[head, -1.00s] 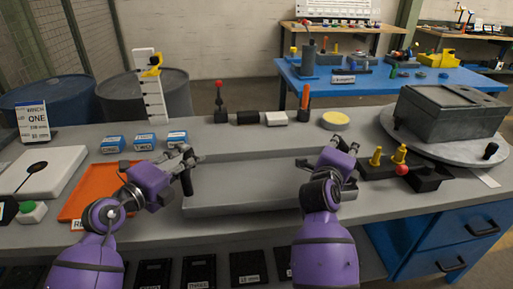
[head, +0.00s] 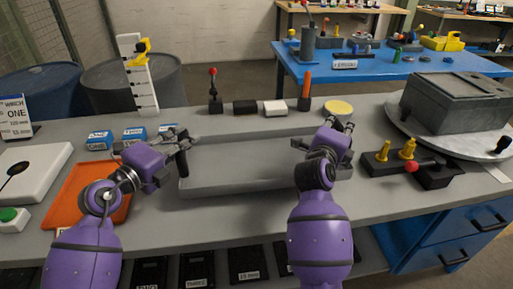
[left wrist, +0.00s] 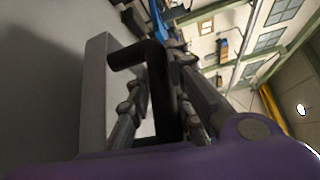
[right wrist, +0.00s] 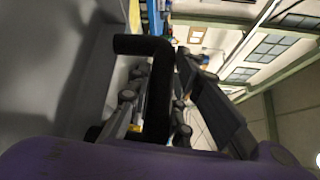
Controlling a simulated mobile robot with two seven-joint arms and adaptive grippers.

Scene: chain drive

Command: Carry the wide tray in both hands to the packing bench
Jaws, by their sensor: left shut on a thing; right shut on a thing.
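The wide grey tray (head: 245,182) spans the grey bench between my two hands in the head view. Its inside looks empty. My left gripper (head: 180,142) is shut on the tray's left handle; this black handle (left wrist: 158,85) runs between the fingers in the left wrist view. My right gripper (head: 343,128) is at the tray's right end. In the right wrist view the right black handle (right wrist: 156,90) passes between its fingers, which are shut on it. Whether the tray touches the bench top is hard to tell.
An orange mat (head: 88,195) lies left of the tray. A block with yellow knobs and a red ball (head: 405,160) stands close at the right, beside a round turntable (head: 480,148) with a grey box. Small stands line the back. A blue table (head: 400,62) is beyond.

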